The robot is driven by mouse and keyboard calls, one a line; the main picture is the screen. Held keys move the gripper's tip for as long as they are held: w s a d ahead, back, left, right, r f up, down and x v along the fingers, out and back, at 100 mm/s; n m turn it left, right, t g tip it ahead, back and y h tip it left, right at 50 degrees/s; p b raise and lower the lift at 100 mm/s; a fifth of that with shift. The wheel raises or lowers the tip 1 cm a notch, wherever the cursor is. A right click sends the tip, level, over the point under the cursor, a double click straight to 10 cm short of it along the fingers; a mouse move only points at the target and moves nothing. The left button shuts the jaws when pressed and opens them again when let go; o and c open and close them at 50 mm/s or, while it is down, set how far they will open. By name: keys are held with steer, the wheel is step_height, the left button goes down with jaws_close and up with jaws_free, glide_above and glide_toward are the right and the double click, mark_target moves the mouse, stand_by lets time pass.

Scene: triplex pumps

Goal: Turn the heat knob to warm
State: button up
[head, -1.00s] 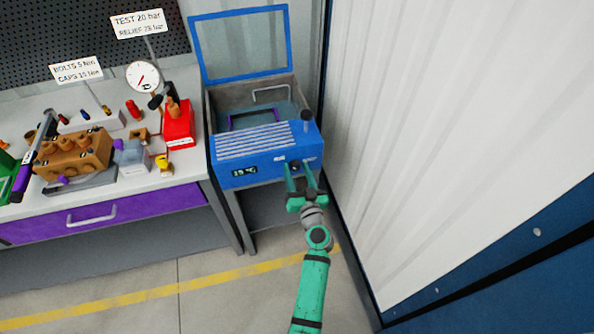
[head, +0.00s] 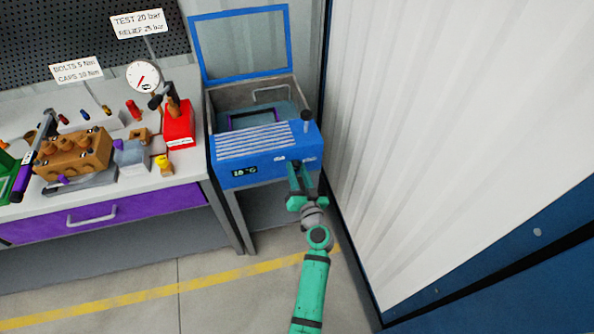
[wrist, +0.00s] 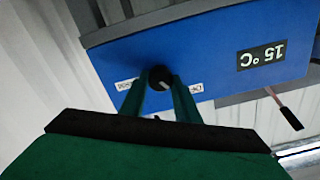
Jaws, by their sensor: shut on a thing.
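The heat knob is a small black round knob (wrist: 160,77) with a pale pointer mark, on the front panel of a blue heated bath (head: 264,168). My gripper (head: 300,168) reaches the panel's right part from the front. In the wrist view my gripper (wrist: 159,88) has its two green fingers on either side of the knob, shut on it. The knob is mostly hidden in the head view. Small white labels sit left (wrist: 126,85) and right (wrist: 194,88) of the knob; their words are too small to read. A display (wrist: 262,56) reads 15 °C, upside down in the wrist view.
The bath's framed lid (head: 240,8) stands open. A workbench (head: 120,222) with a pump block (head: 72,160), a red gauge stand (head: 180,125) and small parts is at left. A pale corrugated wall (head: 430,130) rises close on the right.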

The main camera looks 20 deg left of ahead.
steer(key=m, duration=1.2)
steer(key=shift+f+m, duration=0.1)
steer(key=shift+m, duration=0.2)
steer(key=m, duration=0.6)
steer(key=shift+f, duration=0.1)
steer(key=m, duration=0.6)
steer(key=shift+f, duration=0.1)
steer(key=shift+s+m, duration=0.1)
steer(key=shift+m, duration=0.3)
steer(key=o, duration=1.1)
steer(key=shift+c, duration=0.2)
